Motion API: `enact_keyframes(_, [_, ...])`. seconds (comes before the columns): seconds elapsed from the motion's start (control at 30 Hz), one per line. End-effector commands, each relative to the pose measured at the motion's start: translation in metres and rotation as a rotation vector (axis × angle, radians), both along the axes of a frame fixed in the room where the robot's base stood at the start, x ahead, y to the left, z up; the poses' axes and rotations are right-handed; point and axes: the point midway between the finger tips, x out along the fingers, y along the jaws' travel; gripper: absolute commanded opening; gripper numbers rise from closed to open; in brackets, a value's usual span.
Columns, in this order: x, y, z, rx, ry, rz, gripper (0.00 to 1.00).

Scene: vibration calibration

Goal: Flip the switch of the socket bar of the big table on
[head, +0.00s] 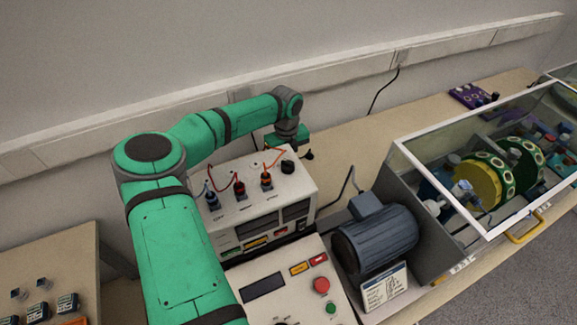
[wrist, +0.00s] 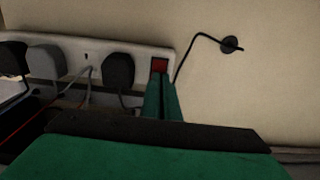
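The white socket bar (wrist: 70,61) runs along the upper left of the wrist view, with a grey plug and black plugs in it. Its red switch (wrist: 160,65) is at the right end. I cannot tell whether the switch is lit or which way it is tilted. My gripper (wrist: 161,82) has its green fingers together and empty, with the tips just below and in front of the switch. I cannot tell whether they touch it. In the head view my gripper's end is partly hidden behind the power supply, and the bar is not clearly visible.
A control box (head: 285,280), a motor (head: 375,238) and a glass-covered rig (head: 490,170) stand nearby. A wall trunking (head: 330,75) runs behind.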

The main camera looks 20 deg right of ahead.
Motion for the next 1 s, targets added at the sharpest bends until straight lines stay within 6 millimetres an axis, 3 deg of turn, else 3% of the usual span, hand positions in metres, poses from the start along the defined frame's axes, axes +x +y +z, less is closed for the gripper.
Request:
enact_keyframes(0.07, [0.004, 0.006, 0.001, 0.007, -0.007, 0.006, 0.00])
enact_keyframes(0.17, [0.002, 0.003, 0.017, 0.005, -0.008, 0.002, 0.00])
enact_keyframes(0.5, [0.000, -0.002, 0.091, 0.000, -0.003, -0.004, 0.00])
enact_keyframes(0.7, [0.001, -0.001, 0.124, 0.000, -0.001, -0.003, 0.00])
enact_keyframes(1.0, [0.001, 0.000, 0.142, 0.000, 0.001, -0.002, 0.00])
